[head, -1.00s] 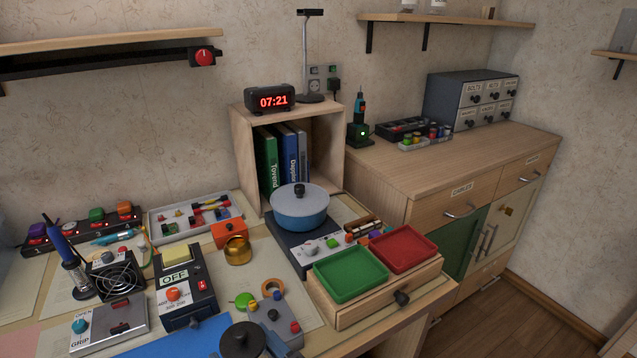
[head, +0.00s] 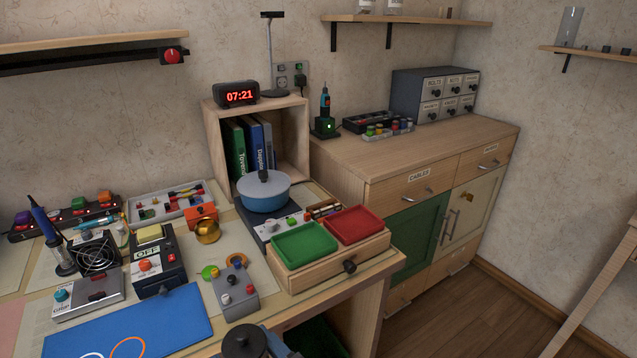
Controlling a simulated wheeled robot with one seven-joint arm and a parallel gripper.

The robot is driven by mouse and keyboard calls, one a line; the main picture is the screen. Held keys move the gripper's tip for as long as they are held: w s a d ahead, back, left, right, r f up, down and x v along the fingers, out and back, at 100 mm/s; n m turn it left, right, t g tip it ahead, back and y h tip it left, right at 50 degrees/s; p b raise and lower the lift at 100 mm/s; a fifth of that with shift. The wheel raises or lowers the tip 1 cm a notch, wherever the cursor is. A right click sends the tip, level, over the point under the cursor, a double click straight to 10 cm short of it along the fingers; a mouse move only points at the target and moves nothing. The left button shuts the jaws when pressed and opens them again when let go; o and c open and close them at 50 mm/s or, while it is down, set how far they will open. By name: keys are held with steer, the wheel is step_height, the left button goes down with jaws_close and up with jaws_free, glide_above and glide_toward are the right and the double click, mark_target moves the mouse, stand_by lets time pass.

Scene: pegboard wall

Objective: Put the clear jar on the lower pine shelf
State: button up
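Two clear glass jars (head: 395,7) stand on the pine shelf (head: 430,19) on the back wall, cut off by the top edge of the head view. A tall clear glass vessel (head: 570,27) stands on another pine shelf (head: 600,52) on the right wall. I cannot tell which of these is the task's jar. A third pine shelf (head: 100,41) is on the left wall. The tops of the back shelf and its jars are partly out of frame. My gripper is not visible; only a dark part of my arm shows at the bottom edge.
The workbench holds a blue pot (head: 263,192), a green tray (head: 304,245), a red tray (head: 354,225) and a blue mat (head: 130,325). A cabinet (head: 420,180) bears a grey drawer unit (head: 435,95). Floor (head: 480,315) is open at right, beside a wooden-legged piece (head: 600,285).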

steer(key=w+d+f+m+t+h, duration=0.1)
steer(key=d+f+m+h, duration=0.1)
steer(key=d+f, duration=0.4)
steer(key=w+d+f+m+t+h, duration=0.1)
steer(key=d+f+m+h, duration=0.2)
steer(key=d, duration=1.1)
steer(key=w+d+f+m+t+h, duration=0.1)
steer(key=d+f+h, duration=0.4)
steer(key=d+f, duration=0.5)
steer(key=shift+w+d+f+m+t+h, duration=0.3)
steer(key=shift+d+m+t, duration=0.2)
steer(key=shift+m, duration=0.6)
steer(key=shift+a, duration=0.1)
